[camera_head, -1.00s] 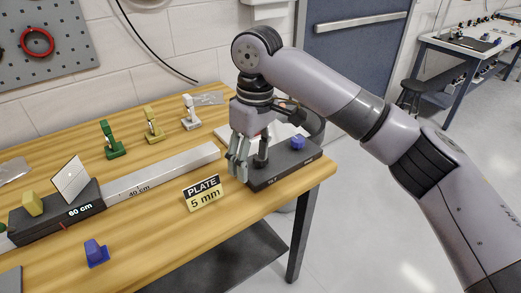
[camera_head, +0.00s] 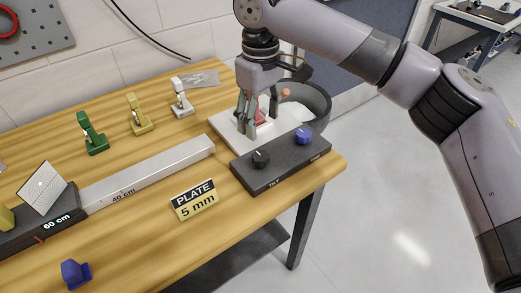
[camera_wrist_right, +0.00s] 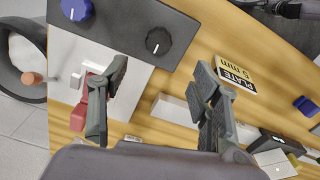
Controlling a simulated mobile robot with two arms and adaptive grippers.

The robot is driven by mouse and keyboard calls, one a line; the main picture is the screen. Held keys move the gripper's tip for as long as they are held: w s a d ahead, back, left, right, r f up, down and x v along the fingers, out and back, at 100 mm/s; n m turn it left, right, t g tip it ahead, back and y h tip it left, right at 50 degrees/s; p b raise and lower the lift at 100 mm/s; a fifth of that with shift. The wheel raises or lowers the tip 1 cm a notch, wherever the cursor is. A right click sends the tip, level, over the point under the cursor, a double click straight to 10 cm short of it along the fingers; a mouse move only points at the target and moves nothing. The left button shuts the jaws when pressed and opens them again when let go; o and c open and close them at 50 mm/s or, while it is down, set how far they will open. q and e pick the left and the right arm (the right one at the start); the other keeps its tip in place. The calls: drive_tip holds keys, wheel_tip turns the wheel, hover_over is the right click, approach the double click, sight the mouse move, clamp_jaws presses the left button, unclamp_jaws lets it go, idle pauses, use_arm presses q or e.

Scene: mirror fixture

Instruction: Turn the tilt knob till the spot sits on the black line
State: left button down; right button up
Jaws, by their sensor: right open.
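The black knob (camera_head: 261,158), with TILT lettered on the face below it, stands on a dark control box (camera_head: 281,163) beside a blue knob (camera_head: 303,135). The black knob also shows in the right wrist view (camera_wrist_right: 158,41), with a pale pointer mark. My right gripper (camera_head: 255,117) is open and empty, behind the box and apart from the black knob; its spread fingers show in the right wrist view (camera_wrist_right: 160,72). A tilted white card (camera_head: 42,188) at the left carries a tiny mark; spot and black line are too small to tell apart. My left gripper is out of view.
A red part (camera_wrist_right: 97,87) on a white base (camera_wrist_right: 125,75) lies near my right fingers. A dark bin (camera_head: 308,99) stands behind the box. A pale rail (camera_head: 150,173), a PLATE 5 mm sign (camera_head: 195,200) and green (camera_head: 92,134), yellow and white holders occupy the table.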

hover_over(261, 156)
wheel_tip(261, 156, down, 4)
drive_tip(key=shift+w+f, duration=0.1)
drive_tip(key=shift+f, duration=0.05)
wheel_tip(261, 156, down, 6)
drive_tip(key=shift+r, duration=0.15)
drive_tip(key=shift+f, duration=0.6)
drive_tip(key=c, duration=1.2)
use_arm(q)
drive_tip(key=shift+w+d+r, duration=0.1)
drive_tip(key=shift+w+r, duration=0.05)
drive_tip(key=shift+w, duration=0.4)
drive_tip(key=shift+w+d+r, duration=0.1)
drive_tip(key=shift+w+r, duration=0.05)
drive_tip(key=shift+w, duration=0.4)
use_arm(e)
drive_tip(key=shift+o, duration=0.2)
